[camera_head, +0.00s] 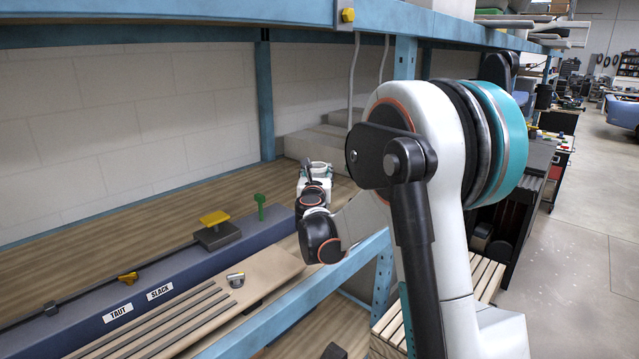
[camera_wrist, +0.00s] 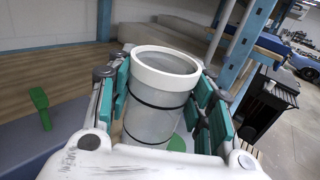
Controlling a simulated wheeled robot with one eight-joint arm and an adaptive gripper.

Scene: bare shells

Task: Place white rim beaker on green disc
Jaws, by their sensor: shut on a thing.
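The white rim beaker (camera_wrist: 158,110) is a clear grey cylinder with a thick white rim and two dark bands. In the wrist view it stands roughly upright between the teal pads of my gripper (camera_wrist: 163,95), which is shut on it. Below and to the right of the beaker a patch of green (camera_wrist: 177,143) shows, likely the green disc, mostly hidden by the beaker and the gripper. I cannot tell whether the beaker touches it. In the head view my gripper (camera_head: 318,172) is small and far off, over the shelf near the back, with part of the beaker's pale rim showing.
A blue-grey rail block (camera_head: 190,272) labelled TAUT and SLACK carries a yellow-topped block (camera_head: 215,220) and a green T-shaped peg (camera_head: 260,204). Blue shelf posts (camera_head: 265,100) and pale grey blocks (camera_head: 315,145) stand near the gripper. Wooden shelf left of it is bare.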

